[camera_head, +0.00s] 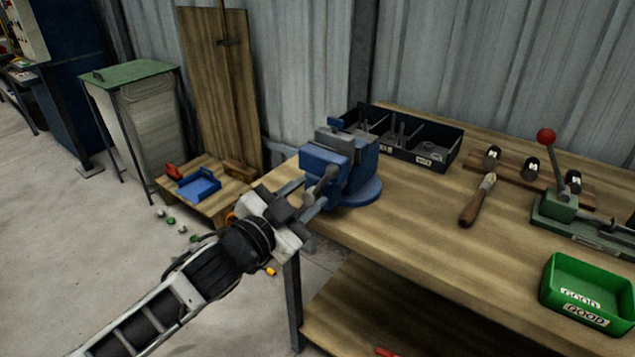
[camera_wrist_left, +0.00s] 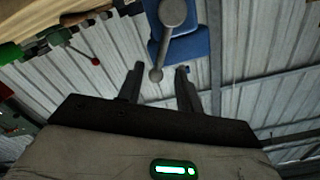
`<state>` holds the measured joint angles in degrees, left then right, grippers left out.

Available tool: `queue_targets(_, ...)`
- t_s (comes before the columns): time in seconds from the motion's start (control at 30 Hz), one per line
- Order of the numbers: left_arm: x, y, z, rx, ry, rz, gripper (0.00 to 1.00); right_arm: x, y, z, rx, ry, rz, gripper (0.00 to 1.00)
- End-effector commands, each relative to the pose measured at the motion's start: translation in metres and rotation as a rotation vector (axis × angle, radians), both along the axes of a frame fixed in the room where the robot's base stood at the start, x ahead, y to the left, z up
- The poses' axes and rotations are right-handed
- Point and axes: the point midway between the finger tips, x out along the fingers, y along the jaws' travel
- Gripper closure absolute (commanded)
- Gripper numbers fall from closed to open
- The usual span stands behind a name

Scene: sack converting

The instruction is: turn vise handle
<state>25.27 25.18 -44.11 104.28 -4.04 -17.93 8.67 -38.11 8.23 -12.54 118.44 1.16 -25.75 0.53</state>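The blue vise (camera_head: 350,170) is mounted at the left corner of the wooden workbench (camera_head: 420,225). Its grey handle (camera_head: 323,184) is on the side facing my left gripper (camera_head: 303,198). In the left wrist view the handle (camera_wrist_left: 164,45) runs down from a round hub on the blue vise body (camera_wrist_left: 188,48) to a ball end. My left gripper (camera_wrist_left: 158,82) is open, with the ball end appearing between its fingertips. I cannot tell whether either finger touches it. My right gripper is not in view.
A black divided bin (camera_head: 408,142) stands behind the vise. A brown-handled tool (camera_head: 476,203), a green toggle press (camera_head: 560,207) and a green GOOD tray (camera_head: 588,290) are to the right. A low wooden pallet (camera_head: 226,200) is on the floor at left.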

Motion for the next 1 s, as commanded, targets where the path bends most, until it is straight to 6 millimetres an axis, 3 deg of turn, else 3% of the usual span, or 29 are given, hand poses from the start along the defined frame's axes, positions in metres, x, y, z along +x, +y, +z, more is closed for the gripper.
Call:
queue_targets(0.2, 0.025, -0.018, 0.000, -0.001, -0.001, -0.001, 0.65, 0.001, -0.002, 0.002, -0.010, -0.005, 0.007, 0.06)
queue_targets(0.6, 0.031, -0.023, 0.000, 0.000, 0.000, -0.001, 0.65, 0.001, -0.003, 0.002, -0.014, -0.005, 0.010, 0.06)
queue_targets(0.63, 0.031, -0.023, 0.000, 0.000, 0.000, -0.001, 0.67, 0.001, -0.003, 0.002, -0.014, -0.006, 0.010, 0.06)
queue_targets(0.73, 0.031, -0.023, 0.000, 0.000, 0.000, -0.001, 0.95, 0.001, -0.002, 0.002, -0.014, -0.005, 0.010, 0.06)
queue_targets(0.77, 0.031, -0.023, 0.000, 0.000, 0.000, -0.001, 1.00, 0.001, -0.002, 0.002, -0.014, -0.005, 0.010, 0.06)
queue_targets(1.0, 0.030, -0.022, -0.001, 0.005, -0.003, 0.001, 1.00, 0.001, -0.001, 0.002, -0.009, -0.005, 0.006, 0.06)
